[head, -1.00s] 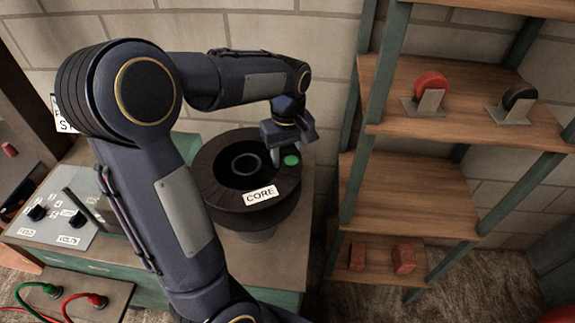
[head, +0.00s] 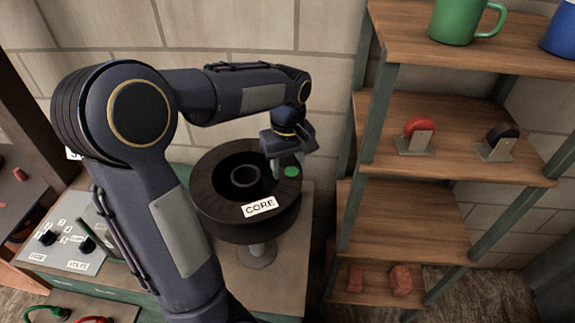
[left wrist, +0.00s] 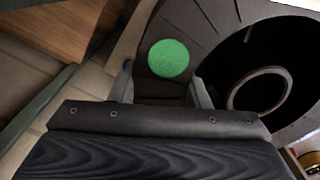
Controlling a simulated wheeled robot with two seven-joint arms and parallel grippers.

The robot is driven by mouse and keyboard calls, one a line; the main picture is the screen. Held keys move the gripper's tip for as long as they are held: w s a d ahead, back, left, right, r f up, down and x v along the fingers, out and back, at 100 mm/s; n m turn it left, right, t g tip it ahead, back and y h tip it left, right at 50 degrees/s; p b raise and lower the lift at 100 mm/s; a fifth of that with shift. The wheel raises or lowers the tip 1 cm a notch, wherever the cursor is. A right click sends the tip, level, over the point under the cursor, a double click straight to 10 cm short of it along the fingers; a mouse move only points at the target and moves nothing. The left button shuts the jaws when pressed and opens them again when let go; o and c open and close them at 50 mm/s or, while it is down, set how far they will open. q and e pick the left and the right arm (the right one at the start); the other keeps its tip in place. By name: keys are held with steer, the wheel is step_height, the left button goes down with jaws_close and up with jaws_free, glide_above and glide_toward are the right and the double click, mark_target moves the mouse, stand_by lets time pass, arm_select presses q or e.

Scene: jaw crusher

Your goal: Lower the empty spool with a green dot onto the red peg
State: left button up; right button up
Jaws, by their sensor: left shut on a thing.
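The dark round spool (head: 222,213) has a white CORE label (head: 259,207), a green dot (head: 291,171) on its rim and a hollow hub (head: 245,175) in the middle. It is held level above the bench, over a pale round-based stand (head: 257,254). My left gripper (head: 279,160) is shut on its rim beside the green dot. In the left wrist view the fingers (left wrist: 162,90) straddle the rim just below the green dot (left wrist: 168,58), and the hub ring (left wrist: 260,92) is at the right. I cannot make out a red peg under the spool. My right gripper is not in view.
A panel with dials (head: 66,241) is on the bench at left. A brick wall is behind.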

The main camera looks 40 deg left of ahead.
arm_select(q)
steer(key=shift+r+p, duration=1.15)
steer(key=shift+r, duration=1.65)
